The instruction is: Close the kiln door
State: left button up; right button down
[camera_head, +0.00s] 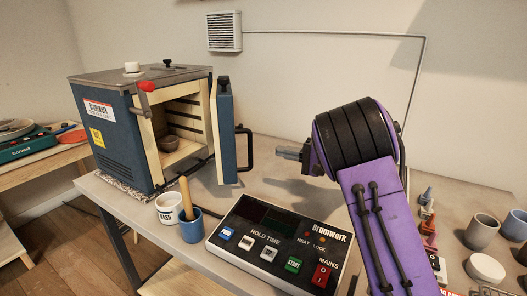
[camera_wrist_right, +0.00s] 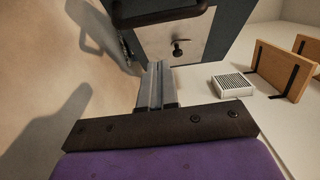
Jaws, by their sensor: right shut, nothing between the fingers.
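The kiln (camera_head: 115,135) is a blue box with a grey top, standing on the table with its front opening uncovered. Its door (camera_head: 226,135) stands swung open at the right side of the opening, seen nearly edge-on. A black bar handle (camera_head: 249,153) sticks out from the door's outer face. My right gripper (camera_head: 279,153) is shut and empty, to the right of the handle, with a gap between them. In the right wrist view the shut fingers (camera_wrist_right: 155,75) point toward the handle (camera_wrist_right: 165,17) and the door panel behind it. My left gripper is not in view.
A white cup (camera_head: 169,207) and a blue cup (camera_head: 192,228) with a wooden stick stand in front. A control box (camera_head: 270,283) lies at the table's front edge. Pots and small items stand at the right. Bare tabletop lies around the door.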

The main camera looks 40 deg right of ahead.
jog(key=w+a, duration=0.2)
jog(key=a, duration=0.1)
jog(key=w+a, duration=0.1)
jog(key=a, duration=0.1)
jog(key=shift+w+p, duration=0.15)
jog(key=shift+p, duration=0.2)
